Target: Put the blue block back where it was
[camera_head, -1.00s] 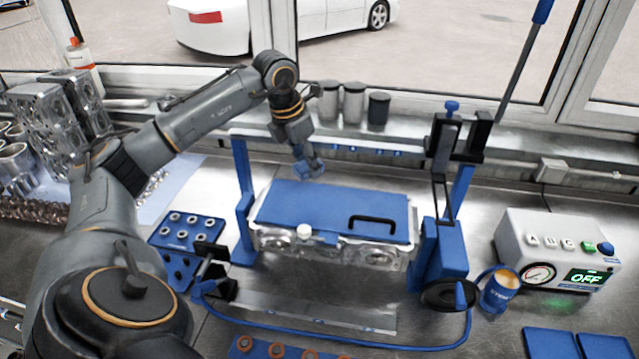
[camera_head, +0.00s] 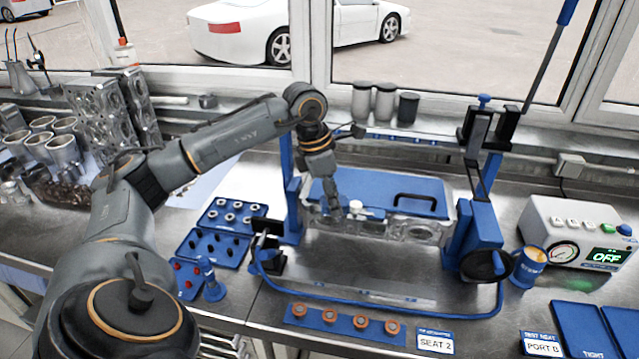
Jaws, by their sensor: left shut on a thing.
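My left gripper (camera_head: 338,210) is at the front edge of a blue lid (camera_head: 355,190) with a black handle, just left of a white cap (camera_head: 355,207). The lid lies on a metal cylinder head (camera_head: 412,229) in a blue test stand (camera_head: 473,240). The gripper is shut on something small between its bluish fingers. I cannot make out what it is, or whether it is a blue block. No separate blue block can be told apart elsewhere. My right gripper is not in view.
Left of the stand is a blue tray (camera_head: 222,230) with several small rings and pegs. A blue strip (camera_head: 345,323) with copper-coloured rings lies in front. A gauge box (camera_head: 574,235) reading OFF and a blue can (camera_head: 528,266) stand right. A blue hose (camera_head: 390,309) crosses the bench.

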